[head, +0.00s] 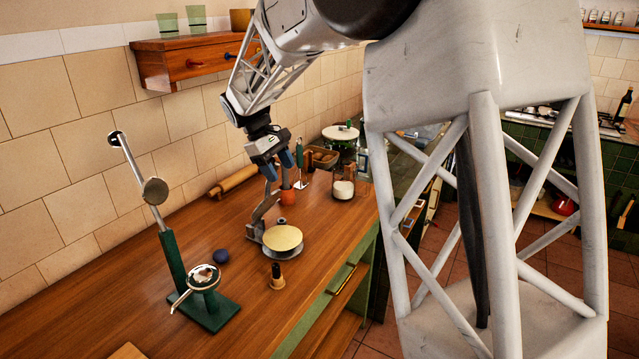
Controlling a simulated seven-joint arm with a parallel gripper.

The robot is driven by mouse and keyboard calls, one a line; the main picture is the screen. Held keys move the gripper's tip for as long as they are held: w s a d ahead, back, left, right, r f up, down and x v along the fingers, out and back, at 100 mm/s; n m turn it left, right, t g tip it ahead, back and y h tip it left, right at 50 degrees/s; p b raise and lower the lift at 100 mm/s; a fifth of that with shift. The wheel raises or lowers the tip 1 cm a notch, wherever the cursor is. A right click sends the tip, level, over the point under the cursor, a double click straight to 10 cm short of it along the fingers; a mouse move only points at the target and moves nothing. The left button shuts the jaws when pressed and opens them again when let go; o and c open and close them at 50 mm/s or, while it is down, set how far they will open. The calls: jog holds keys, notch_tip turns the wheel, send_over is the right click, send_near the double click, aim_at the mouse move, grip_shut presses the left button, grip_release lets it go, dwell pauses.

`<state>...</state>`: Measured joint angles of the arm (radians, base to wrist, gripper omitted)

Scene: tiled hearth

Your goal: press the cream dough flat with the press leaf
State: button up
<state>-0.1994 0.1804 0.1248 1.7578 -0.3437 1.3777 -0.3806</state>
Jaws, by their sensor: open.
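A round cream disc (282,238), which looks like the cream dough, lies on a low grey device (256,232) on the wooden worktop. A curved grey bracket (262,209) rises at that device's back left. My gripper (279,167) points down above and behind the disc, its blue fingertips apart, close to the bracket's top; I cannot tell whether they touch it. A green stand (173,258) at the left carries a raised, leaning metal lever with a round grey plate (155,190). A shiny round plate (203,277) sits low on its base. Which part is the press leaf is unclear.
A dark blue ball (221,256) and a small black-topped peg (277,276) stand near the disc. An orange cup (288,196), a glass jar (343,188) and a rolling pin (234,181) are farther back. The worktop's front left is mostly clear.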

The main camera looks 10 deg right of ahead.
jog(key=shift+s+d+f+t+y, duration=1.6)
jog(key=shift+s+d+f, duration=1.2)
jog(key=shift+f, duration=0.35)
notch_tip(320, 180, up, 8)
jog(key=s+d+r+m, duration=0.1)
jog(key=s+m, duration=0.1)
jog(key=s, duration=0.8)
jog(key=shift+s+r+t, duration=0.3)
jog(key=shift+s+r, duration=0.05)
jog(key=shift+c, duration=0.3)
